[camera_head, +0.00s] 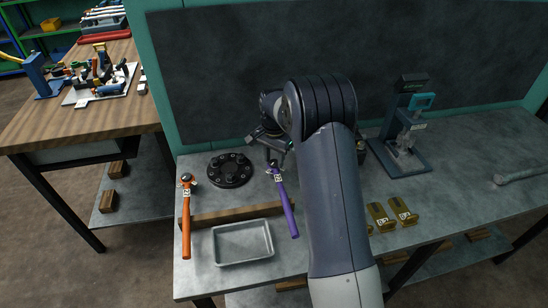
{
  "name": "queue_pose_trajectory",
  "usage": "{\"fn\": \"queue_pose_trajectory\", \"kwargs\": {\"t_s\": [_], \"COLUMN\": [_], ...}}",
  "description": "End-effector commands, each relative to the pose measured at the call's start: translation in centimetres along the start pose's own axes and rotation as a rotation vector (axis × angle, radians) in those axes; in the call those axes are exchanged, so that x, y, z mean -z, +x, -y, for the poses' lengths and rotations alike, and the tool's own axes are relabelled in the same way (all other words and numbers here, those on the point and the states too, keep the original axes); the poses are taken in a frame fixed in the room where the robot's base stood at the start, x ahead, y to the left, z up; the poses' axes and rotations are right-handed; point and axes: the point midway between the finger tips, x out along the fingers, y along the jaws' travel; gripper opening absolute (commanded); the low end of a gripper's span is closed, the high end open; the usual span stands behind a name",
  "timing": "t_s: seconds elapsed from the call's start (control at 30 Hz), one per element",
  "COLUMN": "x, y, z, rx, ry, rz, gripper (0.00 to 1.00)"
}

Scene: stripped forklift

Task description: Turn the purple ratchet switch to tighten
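The purple ratchet (287,207) lies on the grey workbench left of my arm, its handle pointing toward the bench's front edge. Its head, with a small white label, is at the far end; the switch on it is too small to make out. My gripper (270,147) hangs just beyond the ratchet head, partly hidden by my own wrist. The gripper looks apart from the ratchet, but its finger opening is not clear. An orange ratchet (186,222) with a similar label lies farther left, roughly parallel to the purple one.
A black round flange with bolts (230,170) sits between the ratchets' head ends. A grey tray (243,261) lies in front. Brass-coloured brackets (404,211) and a grey press (405,130) stand right of my arm. A dark panel (220,70) closes the back. The bench's right side is mostly clear.

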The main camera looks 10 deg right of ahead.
Motion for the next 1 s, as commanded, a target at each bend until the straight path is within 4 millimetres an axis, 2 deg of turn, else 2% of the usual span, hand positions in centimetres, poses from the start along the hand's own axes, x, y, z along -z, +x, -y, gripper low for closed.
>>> {"fn": "queue_pose_trajectory", "kwargs": {"t_s": [0.03, 0.17, 0.47, 0.57, 0.9, 1.0], "x": [0.0, 0.0, 0.0, 0.1, 0.1, 0.1], "y": [0.0, 0.0, -0.4, -1.5, -8.2, -9.6], "z": [0.0, 0.0, 0.0, 0.1, 0.1, 0.1], "rx": [0.0, 0.0, 0.001, 0.003, 0.003, 0.002], "ry": [0.0, 0.0, -0.001, -0.001, -0.001, -0.001], "rz": [0.0, 0.0, -0.001, -0.003, -0.003, -0.002], "gripper": [0.41, 0.51, 0.52, 0.52, 0.52, 0.52]}}
